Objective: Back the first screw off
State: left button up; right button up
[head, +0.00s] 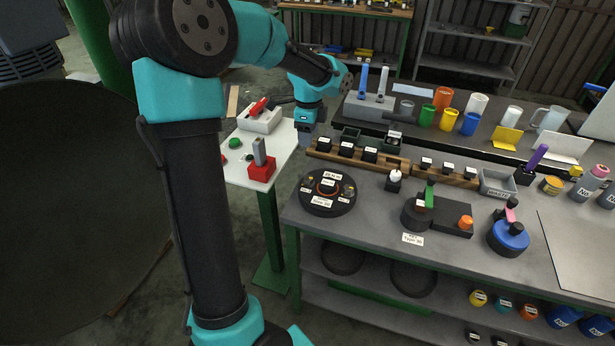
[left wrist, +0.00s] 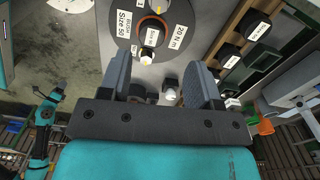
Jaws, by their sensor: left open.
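A round black disc (head: 318,205) with white labels lies on the bench's near left part. Small yellowish screw heads show at its left (head: 309,181) and right (head: 349,190). An orange ring (head: 327,187) surrounds its middle. In the left wrist view the disc (left wrist: 122,32) is beyond the fingers, with "Size 50" and "20 N m" labels. My left gripper (head: 305,137) hangs above the bench's left end, behind and left of the disc. In the left wrist view its two fingers (left wrist: 160,82) are apart, with nothing gripped. My right gripper is not in view.
A wooden rail with black labelled blocks (head: 347,149) stands behind the disc. A black block with a white top (head: 395,179) stands right of it. A dark fixture (head: 417,216) with a green-handled piece is farther right. A white side table (head: 237,174) holds a red block.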

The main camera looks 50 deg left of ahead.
aim_at(308, 178)
pick_arm(q)
notch_tip(308, 178, down, 17)
jog(key=shift+r, duration=0.1)
dwell(0.5)
jog(key=shift+c, duration=0.4)
jog(key=c, duration=0.8)
jog(key=shift+c, duration=0.2)
